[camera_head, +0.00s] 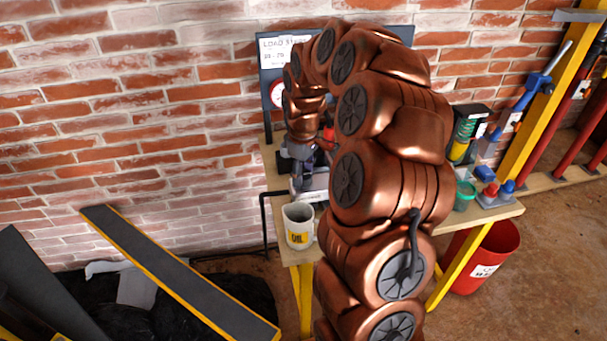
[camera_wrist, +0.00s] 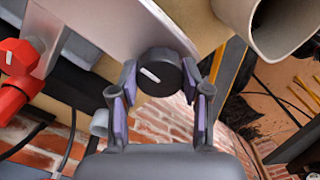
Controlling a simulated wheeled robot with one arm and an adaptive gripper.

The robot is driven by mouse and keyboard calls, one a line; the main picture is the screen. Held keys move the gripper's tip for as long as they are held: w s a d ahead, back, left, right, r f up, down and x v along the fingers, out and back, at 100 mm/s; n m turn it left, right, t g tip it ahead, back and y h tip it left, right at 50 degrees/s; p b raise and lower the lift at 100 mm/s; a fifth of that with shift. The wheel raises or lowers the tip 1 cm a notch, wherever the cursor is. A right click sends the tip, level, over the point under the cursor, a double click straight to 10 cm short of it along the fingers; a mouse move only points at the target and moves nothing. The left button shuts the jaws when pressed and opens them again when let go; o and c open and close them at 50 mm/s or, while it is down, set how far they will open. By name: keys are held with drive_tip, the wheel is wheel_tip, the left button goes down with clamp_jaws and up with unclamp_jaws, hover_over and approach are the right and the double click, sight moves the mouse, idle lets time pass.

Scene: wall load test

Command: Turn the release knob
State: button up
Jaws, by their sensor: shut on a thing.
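The release knob (camera_wrist: 160,66) is round and black with a short white mark that slants down to the right. It sits on the edge of a light metal plate (camera_wrist: 112,22) in the wrist view. My gripper (camera_wrist: 160,78) has one finger on each side of the knob, with purple pads facing inward, and is shut on it. In the head view my gripper (camera_head: 298,180) is small beside a light metal block (camera_head: 316,186) on the bench, and the knob cannot be made out there. My copper arm hides much of the bench.
A white mug (camera_head: 299,228) stands on the bench's front left corner, close to my gripper. Red fittings (camera_wrist: 14,78) are at the left of the wrist view. A teal cup (camera_head: 464,196) is at the bench's right, and a red bin (camera_head: 486,258) stands on the floor.

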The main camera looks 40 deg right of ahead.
sight(303, 175)
drive_tip(key=o, duration=1.1)
drive_tip(key=shift+o, duration=0.2)
wheel_tip(303, 175, up, 12)
idle(0.4)
